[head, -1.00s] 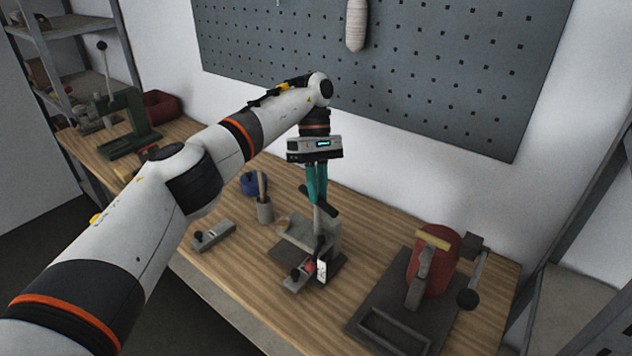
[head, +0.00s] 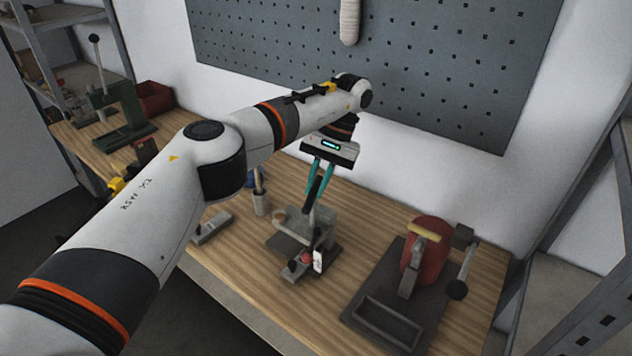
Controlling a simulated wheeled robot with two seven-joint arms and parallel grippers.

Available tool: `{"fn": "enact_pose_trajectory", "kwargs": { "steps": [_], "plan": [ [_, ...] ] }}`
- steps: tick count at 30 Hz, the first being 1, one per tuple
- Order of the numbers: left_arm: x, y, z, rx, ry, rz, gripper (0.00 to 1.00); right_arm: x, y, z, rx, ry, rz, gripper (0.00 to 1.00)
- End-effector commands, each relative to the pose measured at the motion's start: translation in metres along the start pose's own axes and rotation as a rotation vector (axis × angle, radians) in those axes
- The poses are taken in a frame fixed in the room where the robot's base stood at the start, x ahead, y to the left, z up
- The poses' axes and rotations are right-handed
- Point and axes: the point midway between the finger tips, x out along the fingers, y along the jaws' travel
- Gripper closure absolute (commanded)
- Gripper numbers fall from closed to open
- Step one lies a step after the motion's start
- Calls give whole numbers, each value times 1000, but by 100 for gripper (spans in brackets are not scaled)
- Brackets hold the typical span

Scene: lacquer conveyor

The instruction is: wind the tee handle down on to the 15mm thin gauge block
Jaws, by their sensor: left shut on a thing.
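A small grey press (head: 318,219) stands on the wooden bench near the middle of the view. A dark tee handle (head: 314,190) tops its upright screw. My left gripper (head: 319,182), with teal fingers, comes down from above and is shut on the tee handle's bar. The bar points roughly away from me. At the press's front are a small red part (head: 305,257) and a white tag (head: 318,262). I cannot make out the 15mm thin gauge block for sure, nor any gap under the screw. My right gripper is not in view.
A red-wheeled machine (head: 430,250) with a ball-ended lever stands on a dark base at the right. A grey cup (head: 261,203) and a grey block tool (head: 212,228) are left of the press. A green press (head: 118,115) stands far left. A pegboard (head: 400,70) hangs behind.

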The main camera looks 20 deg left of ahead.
Motion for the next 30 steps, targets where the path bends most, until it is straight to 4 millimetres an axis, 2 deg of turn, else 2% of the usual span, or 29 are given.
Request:
{"fn": "enact_pose_trajectory", "kwargs": {
  "steps": [15,30],
  "plan": [
    [0,-3,-4,404,-119,169,100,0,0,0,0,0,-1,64],
    [1,-4,-6,574,-169,239,100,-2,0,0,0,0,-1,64]
  ]
}}
